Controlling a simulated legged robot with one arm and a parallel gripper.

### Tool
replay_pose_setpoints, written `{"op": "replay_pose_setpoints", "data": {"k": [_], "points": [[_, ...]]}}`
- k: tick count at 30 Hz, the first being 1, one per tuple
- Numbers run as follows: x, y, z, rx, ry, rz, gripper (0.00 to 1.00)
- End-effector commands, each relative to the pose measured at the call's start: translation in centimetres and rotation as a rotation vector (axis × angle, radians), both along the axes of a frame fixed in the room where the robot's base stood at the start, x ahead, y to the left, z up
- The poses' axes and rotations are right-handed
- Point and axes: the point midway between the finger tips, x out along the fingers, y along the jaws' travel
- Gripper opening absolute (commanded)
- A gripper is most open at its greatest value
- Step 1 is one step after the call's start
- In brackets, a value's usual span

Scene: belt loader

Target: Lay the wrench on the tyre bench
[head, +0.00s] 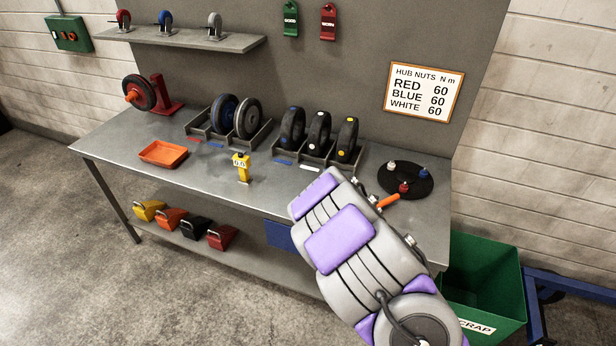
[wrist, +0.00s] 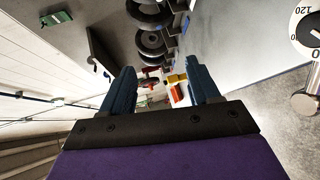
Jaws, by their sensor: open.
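An orange handle (head: 388,201), which looks like the wrench's grip, shows on the tyre bench (head: 205,185) just right of my arm's end. The rest of it is hidden behind my arm. In the wrist view, a white dial (wrist: 308,27) with black numbers and a steel cylinder is at the upper right edge; it may be the wrench's head, but I cannot tell. My gripper (wrist: 162,84) is open, its two blue fingers apart with nothing held between them. In the head view my arm hides the fingers, over the right part of the bench.
A black round plate (head: 408,180) with red, blue and white pegs is at the bench's right end. Wheels stand in racks (head: 300,152) along the back. An orange tray (head: 163,154) and yellow gauge (head: 241,167) are farther left. A green scrap bin (head: 485,285) stands right. The front left bench top is clear.

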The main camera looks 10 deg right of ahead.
Motion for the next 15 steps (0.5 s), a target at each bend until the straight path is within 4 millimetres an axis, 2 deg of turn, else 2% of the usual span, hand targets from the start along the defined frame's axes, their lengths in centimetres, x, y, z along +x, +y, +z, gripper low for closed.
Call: {"op": "replay_pose_setpoints", "data": {"k": [3, 15], "points": [[-0.1, 1.7, 1.2, 0.002, -0.007, -0.010, 0.61], [-1.5, 6.0, 4.6, 0.011, -0.028, -0.055, 0.61]]}}
